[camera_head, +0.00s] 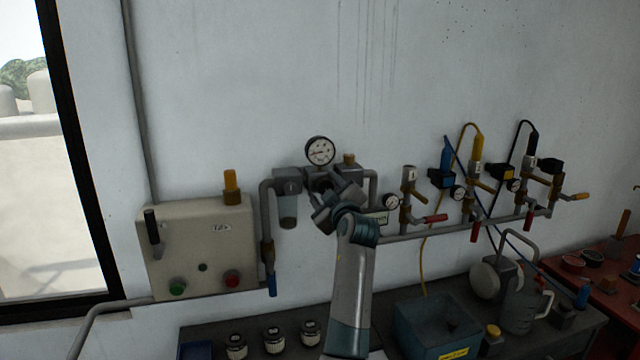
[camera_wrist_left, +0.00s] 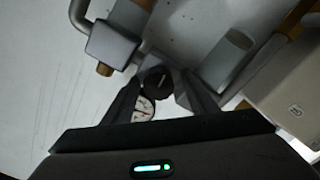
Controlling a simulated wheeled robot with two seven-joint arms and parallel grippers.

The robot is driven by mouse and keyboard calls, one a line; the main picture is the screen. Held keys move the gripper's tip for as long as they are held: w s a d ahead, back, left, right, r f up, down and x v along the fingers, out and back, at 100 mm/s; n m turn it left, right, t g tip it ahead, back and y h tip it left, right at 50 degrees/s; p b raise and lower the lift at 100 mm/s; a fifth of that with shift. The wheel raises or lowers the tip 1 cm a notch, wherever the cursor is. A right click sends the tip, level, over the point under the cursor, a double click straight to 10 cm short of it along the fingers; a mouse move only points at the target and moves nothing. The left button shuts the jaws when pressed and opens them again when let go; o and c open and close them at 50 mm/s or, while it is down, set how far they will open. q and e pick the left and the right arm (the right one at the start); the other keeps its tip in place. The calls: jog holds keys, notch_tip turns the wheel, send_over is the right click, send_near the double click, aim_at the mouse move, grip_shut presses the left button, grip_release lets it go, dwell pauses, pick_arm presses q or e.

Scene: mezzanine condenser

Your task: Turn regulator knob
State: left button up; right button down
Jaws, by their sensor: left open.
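The regulator knob (camera_wrist_left: 156,78) shows in the left wrist view as a dark round knob with a light mark on its face. My left gripper (camera_wrist_left: 161,86) is open, with one finger on each side of the knob; I cannot tell whether they touch it. In the head view my left gripper (camera_head: 322,193) is up at the wall-mounted regulator assembly and hides the knob. A round white-faced gauge (camera_head: 320,151) sits just above; it also shows in the left wrist view (camera_wrist_left: 143,109). My right gripper is in neither view.
A beige control box (camera_head: 190,265) with green and red buttons is on the wall to the left. A pipe with red-handled valves (camera_head: 435,219) and small gauges runs right. Below are a dark bench with jars (camera_head: 274,340) and a blue-grey bin (camera_head: 425,335).

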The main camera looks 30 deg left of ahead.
pick_arm(q)
jog(key=shift+r, duration=0.1)
jog(key=shift+d, duration=0.1)
jog(key=shift+c, duration=0.9)
jog(key=c, duration=0.9)
jog(key=shift+o, duration=0.2)
